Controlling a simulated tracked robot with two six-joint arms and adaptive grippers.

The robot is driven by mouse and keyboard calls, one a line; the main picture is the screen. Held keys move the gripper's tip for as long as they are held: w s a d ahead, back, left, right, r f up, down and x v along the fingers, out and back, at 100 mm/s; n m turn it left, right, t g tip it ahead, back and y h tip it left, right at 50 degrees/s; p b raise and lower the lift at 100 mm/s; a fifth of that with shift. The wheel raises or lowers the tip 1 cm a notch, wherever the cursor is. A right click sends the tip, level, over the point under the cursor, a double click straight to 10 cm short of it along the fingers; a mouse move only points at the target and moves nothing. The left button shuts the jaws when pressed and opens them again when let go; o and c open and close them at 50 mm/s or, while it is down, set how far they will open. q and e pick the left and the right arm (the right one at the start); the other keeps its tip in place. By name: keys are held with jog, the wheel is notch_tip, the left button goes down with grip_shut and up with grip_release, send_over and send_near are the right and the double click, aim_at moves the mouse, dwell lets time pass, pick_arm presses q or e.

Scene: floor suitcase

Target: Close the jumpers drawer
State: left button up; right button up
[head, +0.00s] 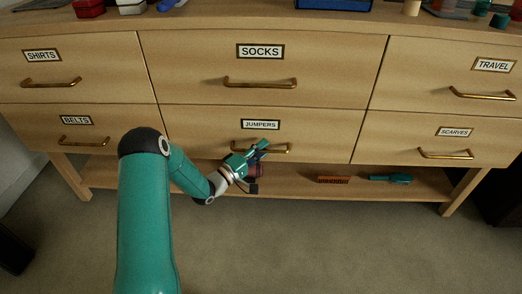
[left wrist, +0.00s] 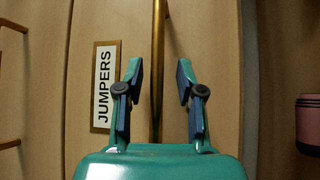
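The jumpers drawer (head: 205,130) is the lower middle drawer of the wooden dresser. Its front looks about level with the neighbouring drawers; a small gap would be hard to tell. Its label (head: 260,125) also shows in the left wrist view (left wrist: 104,87). Its brass bar handle (head: 282,150) runs upright in the left wrist view (left wrist: 158,40). My left gripper (head: 262,146) is at this handle, its fingers open on either side of the bar (left wrist: 157,75), with space between each finger and the bar. My right gripper is not in view.
The socks drawer (head: 190,65) is above, the belts drawer (head: 110,140) left and the scarves drawer (head: 400,130) right. An orange comb-like item (head: 333,180) and a teal brush (head: 390,179) lie on the low shelf. A pink container (left wrist: 311,120) shows beside the gripper. The carpet in front is clear.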

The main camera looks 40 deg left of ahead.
pick_arm(q)
jog(key=v, duration=1.2)
jog(key=w+d+m+g+h+p, duration=0.1)
jog(key=w+d+g+h, duration=0.2)
jog(key=d, duration=0.9)
jog(key=w+d+m+h+p, duration=0.15)
jog(key=w+d, duration=0.35)
jog(key=d, duration=0.6)
jog(key=s+d+f+m+g, duration=0.35)
jog(key=d+f+g, duration=0.25)
jog(key=d+f, duration=0.25)
jog(key=s+f+m+g+y, duration=0.25)
jog(key=s+f+g, duration=0.25)
jog(key=s, duration=0.5)
jog(key=s+f+m+g+y, duration=0.1)
jog(key=s+f+m+g, duration=0.35)
jog(key=s, duration=0.65)
notch_tip(320, 180, up, 38)
jog(key=p, duration=3.8)
jog(key=shift+w+d+f, duration=0.25)
jog(key=shift+w+d, duration=0.05)
jog(key=shift+w, duration=0.1)
